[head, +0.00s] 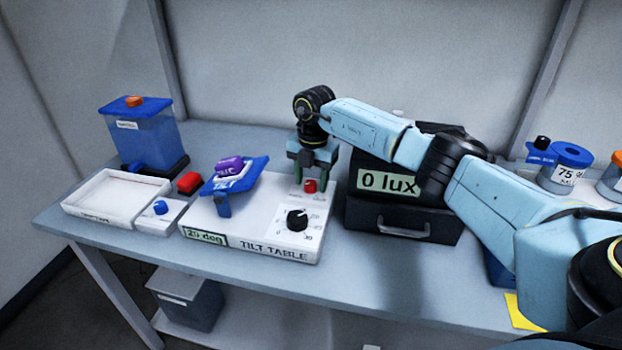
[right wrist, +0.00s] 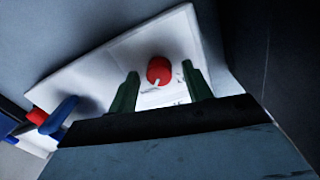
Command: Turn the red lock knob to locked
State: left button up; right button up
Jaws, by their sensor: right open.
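The red lock knob (head: 310,186) stands on the back right part of the white tilt table base (head: 262,240). In the right wrist view the red knob (right wrist: 159,71) shows a white pointer line towards the lower edge of the picture. My right gripper (head: 311,176) points down just above the knob. In the wrist view its two green fingertips (right wrist: 160,78) are apart, one on each side of the knob, with gaps between. My left gripper is not in view.
A black dial (head: 297,220) sits in front of the red knob. The blue tilting plate (head: 236,176) carries a purple object to the left. A black box (head: 403,222) reading 0 lux stands close on the right. A white tray (head: 115,196) lies at far left.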

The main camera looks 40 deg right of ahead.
jog(key=c, duration=1)
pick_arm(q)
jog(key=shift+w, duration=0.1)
